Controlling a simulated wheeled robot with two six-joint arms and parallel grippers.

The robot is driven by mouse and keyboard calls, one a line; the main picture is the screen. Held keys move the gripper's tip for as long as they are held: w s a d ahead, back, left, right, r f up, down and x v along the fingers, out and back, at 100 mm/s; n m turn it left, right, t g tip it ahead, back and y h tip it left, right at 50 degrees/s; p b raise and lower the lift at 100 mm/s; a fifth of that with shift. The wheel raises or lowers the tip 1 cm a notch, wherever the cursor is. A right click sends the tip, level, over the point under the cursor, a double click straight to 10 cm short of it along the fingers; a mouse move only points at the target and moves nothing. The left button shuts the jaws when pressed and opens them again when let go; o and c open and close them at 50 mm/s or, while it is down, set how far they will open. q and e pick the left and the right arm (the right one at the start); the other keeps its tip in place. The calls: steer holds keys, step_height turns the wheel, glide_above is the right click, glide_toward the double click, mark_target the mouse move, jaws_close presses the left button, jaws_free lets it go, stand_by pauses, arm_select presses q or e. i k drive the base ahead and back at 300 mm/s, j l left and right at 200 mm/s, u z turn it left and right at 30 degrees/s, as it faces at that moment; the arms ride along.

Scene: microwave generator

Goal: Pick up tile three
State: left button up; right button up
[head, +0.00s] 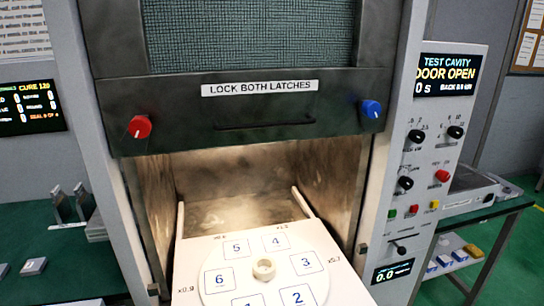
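A round white plate (232,285) with numbered squares lies on a white tray (338,290) that reaches out of the open test cavity (240,190). The square marked 3 (307,262) is at the right of the plate, outlined in dark blue. I cannot tell whether it is a loose tile or a printed mark. Squares marked 4 (276,242) and 2 (297,296) are beside it. Small grey pieces (34,266) lie on the green table at left, and others stand upright (60,205) there; no number is readable on them. Neither of my grippers is in view.
The raised door (240,112) has a red latch knob (140,127) and a blue one (371,109). The display (447,72) at right reads DOOR OPEN. A green table at right (490,215) holds a grey device and, lower, small blue-and-white blocks (444,261).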

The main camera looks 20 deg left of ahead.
mark_target(35, 266)
steer(key=u, duration=2.15)
